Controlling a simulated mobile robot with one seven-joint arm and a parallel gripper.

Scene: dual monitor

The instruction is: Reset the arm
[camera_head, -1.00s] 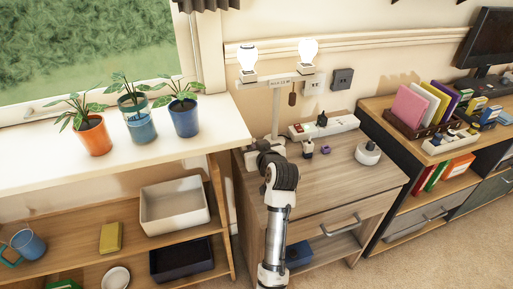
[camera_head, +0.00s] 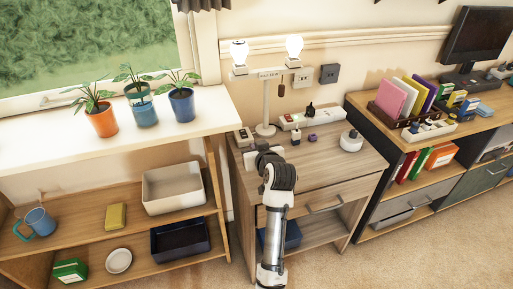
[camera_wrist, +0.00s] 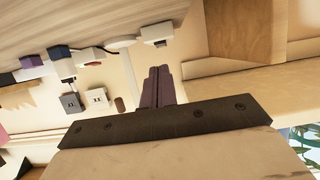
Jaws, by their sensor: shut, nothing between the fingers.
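My arm (camera_head: 276,205) rises from the bottom middle of the head view, bent at a dark joint in front of the wooden cabinet (camera_head: 335,182). My gripper (camera_wrist: 160,88) shows in the wrist view with its two dark fingers together and nothing between them. In the wrist view the fingers appear apart from the objects on the cabinet.
A two-bulb lamp (camera_head: 267,105), a white power strip (camera_head: 310,118) and a round white device (camera_head: 351,141) stand on the cabinet. Potted plants (camera_head: 182,105) line the sill at left. An open shelf (camera_head: 85,228) is below. Carpet (camera_head: 400,262) is clear at right.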

